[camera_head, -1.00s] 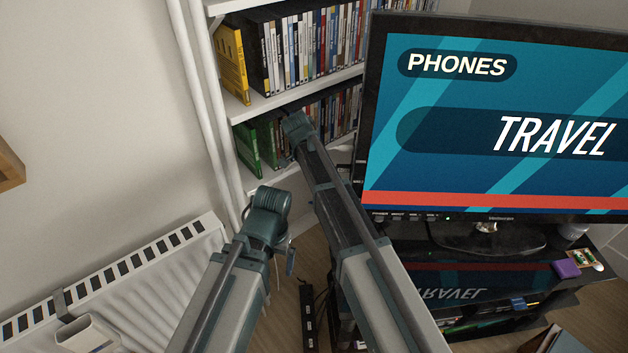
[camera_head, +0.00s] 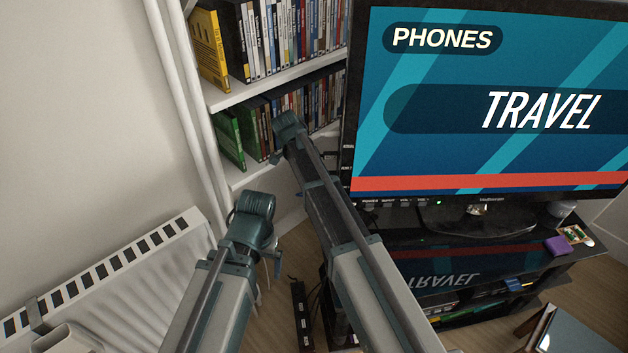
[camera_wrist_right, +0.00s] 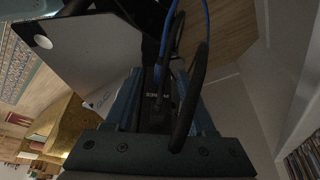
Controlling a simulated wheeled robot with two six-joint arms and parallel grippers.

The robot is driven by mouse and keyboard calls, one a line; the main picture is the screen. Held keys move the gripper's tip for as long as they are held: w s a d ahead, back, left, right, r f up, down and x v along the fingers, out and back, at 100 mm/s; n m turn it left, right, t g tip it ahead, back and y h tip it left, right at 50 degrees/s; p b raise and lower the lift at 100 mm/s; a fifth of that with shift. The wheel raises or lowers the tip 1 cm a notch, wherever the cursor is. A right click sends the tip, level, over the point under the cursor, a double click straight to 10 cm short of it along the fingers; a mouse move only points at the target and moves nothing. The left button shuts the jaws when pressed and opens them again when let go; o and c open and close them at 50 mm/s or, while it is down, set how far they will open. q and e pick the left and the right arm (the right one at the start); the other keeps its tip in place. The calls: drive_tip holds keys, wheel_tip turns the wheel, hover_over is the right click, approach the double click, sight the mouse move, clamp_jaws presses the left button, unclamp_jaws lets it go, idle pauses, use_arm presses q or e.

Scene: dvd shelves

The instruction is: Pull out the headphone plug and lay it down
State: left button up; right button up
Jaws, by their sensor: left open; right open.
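A large monitor (camera_head: 490,100) on a black stand shows "PHONES" and "TRAVEL" on its screen. No headphone plug can be made out in the head view. My left gripper (camera_head: 270,266) hangs below its wrist, between the radiator and my right arm, mostly hidden and away from the monitor. My right arm reaches toward the lower shelf beside the monitor; its gripper is hidden there. In the right wrist view, my right gripper (camera_wrist_right: 165,90) is open, with a black cable (camera_wrist_right: 192,95) and a blue cable (camera_wrist_right: 205,25) passing at its fingers. I cannot tell where the plug sits.
A white bookshelf (camera_head: 262,86) with several DVD cases stands behind my arms. A radiator (camera_head: 110,280) lines the left wall. A black power strip (camera_head: 301,315) lies on the floor. A purple box (camera_head: 557,246) sits on the TV stand.

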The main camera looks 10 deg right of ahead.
drive_tip(key=shift+b+x, duration=0.7)
drive_tip(key=shift+x, duration=0.5)
clamp_jaws()
idle(1.1)
